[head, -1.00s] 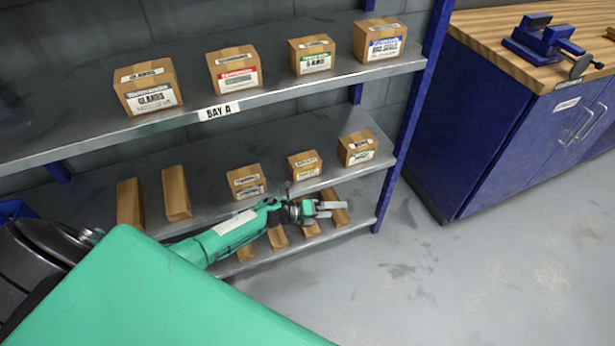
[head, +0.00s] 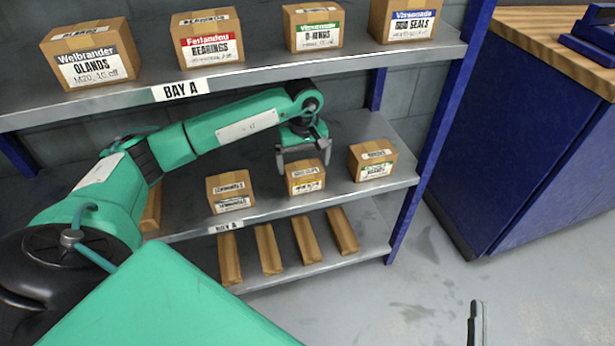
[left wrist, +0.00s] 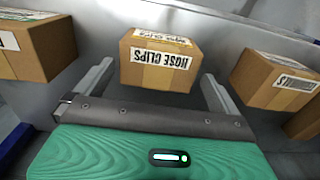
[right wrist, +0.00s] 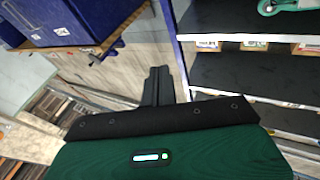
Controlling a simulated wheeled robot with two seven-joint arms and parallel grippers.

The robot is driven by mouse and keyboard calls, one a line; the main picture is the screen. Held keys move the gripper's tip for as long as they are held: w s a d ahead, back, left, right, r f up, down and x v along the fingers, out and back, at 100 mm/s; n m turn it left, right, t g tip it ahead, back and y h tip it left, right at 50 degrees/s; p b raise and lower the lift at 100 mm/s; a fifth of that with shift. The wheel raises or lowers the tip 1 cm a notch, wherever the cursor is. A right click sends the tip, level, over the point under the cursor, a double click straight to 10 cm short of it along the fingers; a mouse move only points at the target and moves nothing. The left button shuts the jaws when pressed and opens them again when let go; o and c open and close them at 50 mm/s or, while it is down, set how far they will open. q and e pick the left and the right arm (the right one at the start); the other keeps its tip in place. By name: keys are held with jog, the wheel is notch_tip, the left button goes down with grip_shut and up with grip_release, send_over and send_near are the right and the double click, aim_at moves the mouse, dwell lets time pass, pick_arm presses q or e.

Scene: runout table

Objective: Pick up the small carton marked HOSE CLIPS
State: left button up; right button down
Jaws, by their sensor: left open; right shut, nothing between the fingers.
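The small brown carton marked HOSE CLIPS (left wrist: 158,62) is in the left wrist view, lettering upside down, framed by the two fingers. In the left wrist view a gap shows between each finger and the carton. My right gripper (head: 478,323) is shut and empty at the lower right, away from the rack; its closed fingers (right wrist: 158,86) show in the right wrist view.
Similar cartons stand close on the left (head: 231,191) and right (head: 373,160). The upper shelf (head: 280,72) with several larger cartons is above my left forearm. A blue rack post (head: 430,130) and blue cabinet (head: 535,130) are to the right.

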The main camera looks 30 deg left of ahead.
aim_at(304, 168)
pick_arm(q)
notch_tip(304, 168, down, 6)
jog(key=shift+r+b, duration=0.1)
jog(key=shift+b, duration=0.55)
pick_arm(e)
notch_tip(304, 168, up, 6)
jog(key=d+t, duration=0.2)
jog(key=t, duration=0.2)
pick_arm(q)
jog(key=shift+r, duration=0.1)
jog(key=c, duration=0.8)
jog(key=shift+w, duration=0.1)
jog(key=shift+c, duration=0.2)
pick_arm(e)
jog(key=shift+a, duration=0.1)
